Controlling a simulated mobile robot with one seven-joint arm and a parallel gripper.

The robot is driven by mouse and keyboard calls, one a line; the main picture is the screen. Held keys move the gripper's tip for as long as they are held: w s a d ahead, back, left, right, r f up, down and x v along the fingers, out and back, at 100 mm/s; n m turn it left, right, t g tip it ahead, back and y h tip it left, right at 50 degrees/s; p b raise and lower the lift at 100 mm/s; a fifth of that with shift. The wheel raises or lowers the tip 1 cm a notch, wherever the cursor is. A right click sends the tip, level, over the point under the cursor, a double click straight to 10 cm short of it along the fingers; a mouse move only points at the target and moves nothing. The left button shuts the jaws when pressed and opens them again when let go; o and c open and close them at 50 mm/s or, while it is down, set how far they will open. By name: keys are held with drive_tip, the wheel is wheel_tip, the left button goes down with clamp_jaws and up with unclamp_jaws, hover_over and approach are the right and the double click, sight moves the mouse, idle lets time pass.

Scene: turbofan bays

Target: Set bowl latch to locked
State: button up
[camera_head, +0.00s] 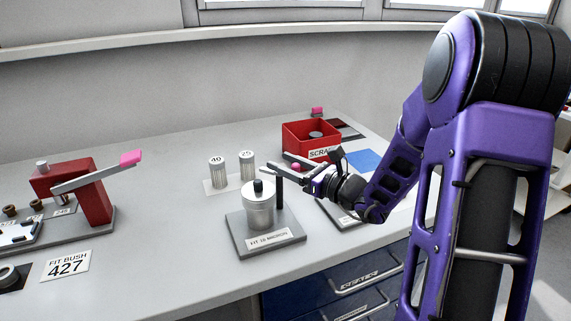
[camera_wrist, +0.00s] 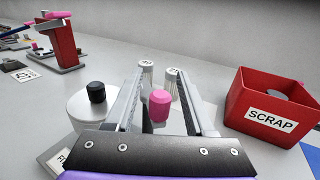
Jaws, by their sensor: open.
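The filter bowl (camera_head: 258,213) is a grey metal cylinder with a black knob on top. It stands on a grey base labelled "FIT 10 MICRON", with a dark post beside it. In the wrist view the bowl (camera_wrist: 88,110) is left of my gripper. My gripper (camera_head: 272,174) is open above and behind the bowl's right side. A pink knob (camera_wrist: 159,106) shows between the fingers in the wrist view, with no visible finger contact; it seems to be the latch's handle. In the head view a pink spot (camera_head: 296,167) shows near the gripper, partly hidden. The latch's position cannot be told.
Two ribbed filters marked 40 (camera_head: 217,173) and 25 (camera_head: 247,166) stand behind the bowl. A red SCRAP bin (camera_head: 306,137) is at the back right. A red press (camera_head: 90,190) with a pink-tipped lever stands left. The bench between press and bowl is clear.

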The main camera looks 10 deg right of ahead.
clamp_jaws()
idle(0.5)
drive_tip(key=shift+w+a+n+g+y+p, duration=0.1)
drive_tip(key=shift+w+n+g+y+p, duration=0.1)
drive_tip(key=shift+n+g+y+p, duration=1.3)
drive_tip(key=shift+w+a+n+g+y+p, duration=0.15)
drive_tip(key=shift+n+g+y+p, duration=0.55)
drive_tip(key=shift+n+g, duration=1.5)
drive_tip(key=shift+w+d+n+g+y+p, duration=0.15)
drive_tip(key=shift+n+g+y+p, duration=0.9)
drive_tip(key=shift+g, duration=1.65)
drive_tip(key=shift+a, duration=0.1)
drive_tip(key=shift+w, duration=0.1)
